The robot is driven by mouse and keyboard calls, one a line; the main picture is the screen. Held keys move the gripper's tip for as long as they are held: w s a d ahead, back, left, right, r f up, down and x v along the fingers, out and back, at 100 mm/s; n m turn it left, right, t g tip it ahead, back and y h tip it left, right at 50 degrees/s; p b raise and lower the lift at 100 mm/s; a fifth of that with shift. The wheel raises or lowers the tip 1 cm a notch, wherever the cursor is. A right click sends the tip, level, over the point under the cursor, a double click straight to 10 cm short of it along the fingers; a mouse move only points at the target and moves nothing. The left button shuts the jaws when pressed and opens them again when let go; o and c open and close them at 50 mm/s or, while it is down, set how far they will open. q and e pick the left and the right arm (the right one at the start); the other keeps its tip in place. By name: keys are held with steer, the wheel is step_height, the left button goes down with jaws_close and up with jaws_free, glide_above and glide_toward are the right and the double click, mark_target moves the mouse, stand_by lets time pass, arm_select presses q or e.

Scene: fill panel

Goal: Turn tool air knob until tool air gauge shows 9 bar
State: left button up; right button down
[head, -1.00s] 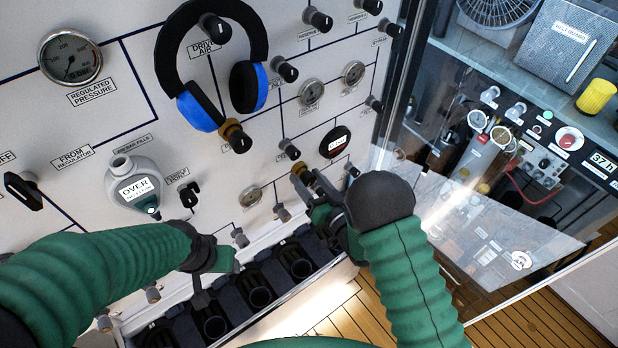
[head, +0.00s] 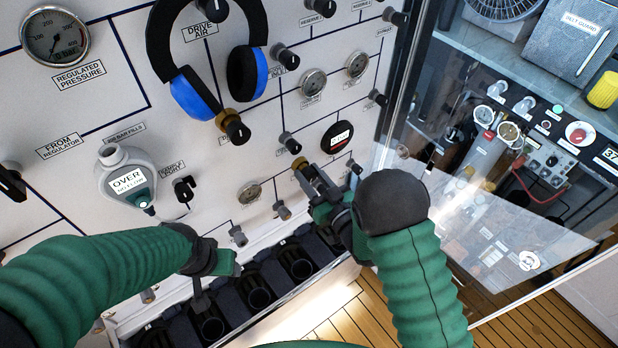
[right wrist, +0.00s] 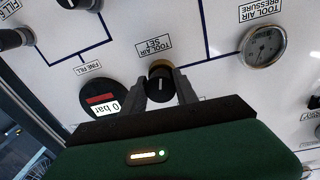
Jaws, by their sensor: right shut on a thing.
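The tool air knob (right wrist: 160,84), black with a gold collar, is labelled TOOL AIR SET. In the right wrist view it sits between the two fingers of my right gripper (right wrist: 164,92), which is shut on it. In the head view the same gripper (head: 310,172) hides most of the knob; some gold (head: 299,163) shows at the fingertips. The round tool air gauge (right wrist: 263,46) is at upper right in the wrist view, upside down; its reading is too small to tell. It also shows in the head view (head: 249,193). My left gripper (head: 218,262) is away from the knob, at lower left.
A display (right wrist: 103,104) reading 0 bar is beside the knob. Blue-black headphones (head: 200,95) hang on the panel above. A grey handheld device (head: 127,178) is at left. A dark rack (head: 258,298) lies below, and a clear pane (head: 480,220) stands at right.

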steer(key=c, duration=1.3)
jaws_free()
steer(key=shift+c, duration=0.2)
steer(key=shift+o, duration=1.3)
steer(key=shift+s, duration=0.1)
steer(key=shift+o, duration=0.6)
steer(key=shift+s+d+r, duration=0.15)
steer(key=shift+s+d+f, duration=0.1)
steer(key=shift+d+f, duration=0.05)
steer(key=shift+f, duration=0.05)
steer(key=p+v, duration=0.1)
steer(key=v, duration=1.5)
steer(key=shift+s, duration=0.2)
